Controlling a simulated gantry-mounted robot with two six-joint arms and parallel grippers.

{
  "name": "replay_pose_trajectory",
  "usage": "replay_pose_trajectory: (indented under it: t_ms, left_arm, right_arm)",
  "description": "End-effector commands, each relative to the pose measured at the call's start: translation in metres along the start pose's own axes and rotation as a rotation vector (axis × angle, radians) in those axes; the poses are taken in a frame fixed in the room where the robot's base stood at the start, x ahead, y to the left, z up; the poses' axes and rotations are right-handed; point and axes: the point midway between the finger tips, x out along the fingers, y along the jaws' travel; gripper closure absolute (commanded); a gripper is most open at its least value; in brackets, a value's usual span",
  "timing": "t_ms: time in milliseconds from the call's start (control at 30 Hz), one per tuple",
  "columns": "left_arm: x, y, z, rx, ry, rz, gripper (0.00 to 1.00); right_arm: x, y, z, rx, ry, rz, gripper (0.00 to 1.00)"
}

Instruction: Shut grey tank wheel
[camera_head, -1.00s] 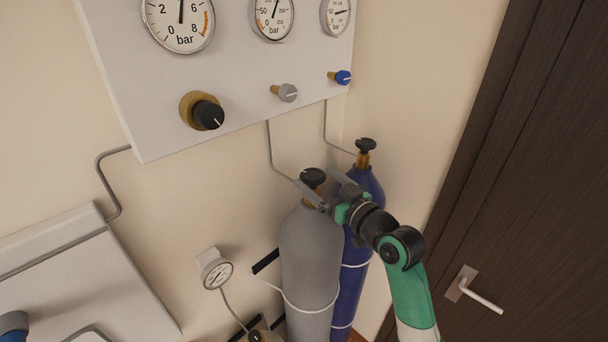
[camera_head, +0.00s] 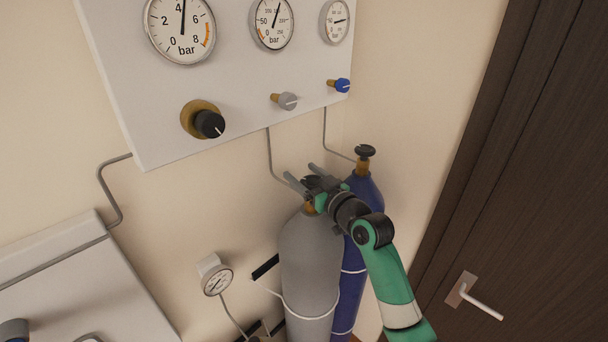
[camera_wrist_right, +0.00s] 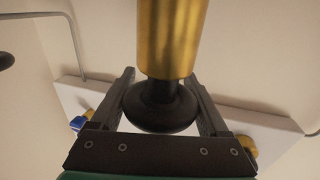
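The grey tank (camera_head: 310,265) stands upright against the wall, strapped. Its black wheel (camera_wrist_right: 160,105) sits on a brass valve stem (camera_wrist_right: 172,35) in the right wrist view. My right gripper (camera_head: 304,176) is over the top of the grey tank and largely hides the wheel in the head view. In the right wrist view the gripper (camera_wrist_right: 160,82) has its two fingers apart, one on each side of the wheel, close to its rim. I cannot tell whether they touch it. My left gripper is not in view.
A blue tank (camera_head: 368,195) with a black wheel (camera_head: 365,151) stands close behind at the right. A panel (camera_head: 240,75) with gauges and knobs hangs above. A small gauge (camera_head: 217,280) is left of the grey tank. A dark door (camera_head: 530,190) is at the right.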

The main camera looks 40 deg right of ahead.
Motion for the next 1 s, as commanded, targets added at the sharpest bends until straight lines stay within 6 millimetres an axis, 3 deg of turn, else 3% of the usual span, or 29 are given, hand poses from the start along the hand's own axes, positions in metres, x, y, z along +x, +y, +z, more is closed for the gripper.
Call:
replay_pose_trajectory:
  t_ms: [33,133,567,767,1000]
  left_arm:
    - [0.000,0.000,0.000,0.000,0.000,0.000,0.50]
    - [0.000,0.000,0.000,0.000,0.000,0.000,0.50]
    - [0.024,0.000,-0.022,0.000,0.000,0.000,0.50]
    - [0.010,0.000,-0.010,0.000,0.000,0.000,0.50]
    - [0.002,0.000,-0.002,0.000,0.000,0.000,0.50]
  right_arm:
    - [0.000,0.000,0.000,0.000,0.000,0.000,0.59]
    - [0.000,0.000,0.000,0.000,0.000,0.000,0.77]
    - [0.000,0.006,0.001,-0.001,-0.012,0.183,0.77]
    - [0.000,0.009,0.008,-0.004,-0.007,0.310,0.78]
    - [-0.003,0.014,0.003,0.001,-0.003,0.393,0.77]
